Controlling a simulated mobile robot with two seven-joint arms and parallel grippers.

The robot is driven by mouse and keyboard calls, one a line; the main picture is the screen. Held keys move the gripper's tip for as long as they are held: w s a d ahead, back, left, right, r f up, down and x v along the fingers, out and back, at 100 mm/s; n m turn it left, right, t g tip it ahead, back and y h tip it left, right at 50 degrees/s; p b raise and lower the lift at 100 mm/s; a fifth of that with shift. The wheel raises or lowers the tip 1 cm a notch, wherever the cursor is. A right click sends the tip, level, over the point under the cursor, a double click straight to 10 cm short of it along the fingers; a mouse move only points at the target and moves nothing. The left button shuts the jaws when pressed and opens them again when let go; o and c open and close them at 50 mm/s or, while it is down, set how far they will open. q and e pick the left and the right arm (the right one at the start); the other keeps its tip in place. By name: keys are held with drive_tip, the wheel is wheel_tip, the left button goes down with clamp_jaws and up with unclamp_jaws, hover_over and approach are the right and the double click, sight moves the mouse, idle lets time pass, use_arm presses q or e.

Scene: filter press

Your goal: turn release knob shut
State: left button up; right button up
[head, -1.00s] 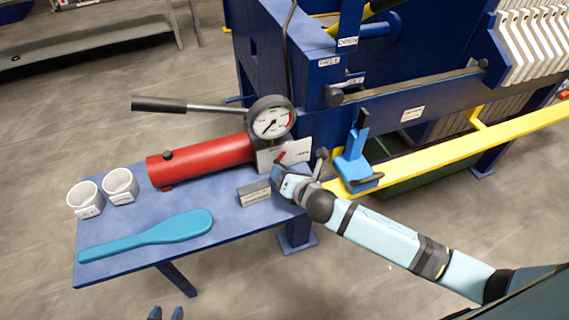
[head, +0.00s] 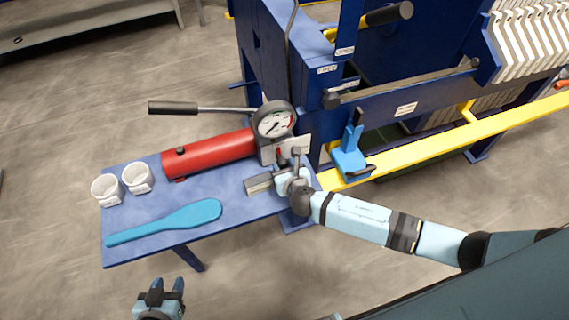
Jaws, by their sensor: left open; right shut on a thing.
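The red hand pump (head: 208,153) lies on the blue side table with its round pressure gauge (head: 274,121) and black-gripped lever (head: 173,108). My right gripper (head: 291,174) is at the pump's right end block, below the gauge, shut on a small part there. I take this to be the release knob; my fingers and wrist hide most of it, so its turn angle cannot be read. A white label plate (head: 296,144) shows just above the gripper. My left gripper (head: 167,287) is open and empty, fingers pointing up the picture, in front of the table.
Two white cups (head: 137,177) and a teal paddle (head: 170,221) lie on the blue table (head: 120,252). A small grey labelled block (head: 258,184) is beside my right gripper. A blue clamp-like part (head: 349,162) stands right, by the yellow rail (head: 430,152) of the press.

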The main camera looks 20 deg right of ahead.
idle(0.4)
drive_tip(key=o, duration=0.6)
drive_tip(key=shift+o, duration=0.2)
drive_tip(key=v, duration=1.3)
drive_tip(key=shift+s+r+b, duration=0.2)
drive_tip(key=shift+s+b, duration=0.05)
drive_tip(key=shift+b, duration=0.15)
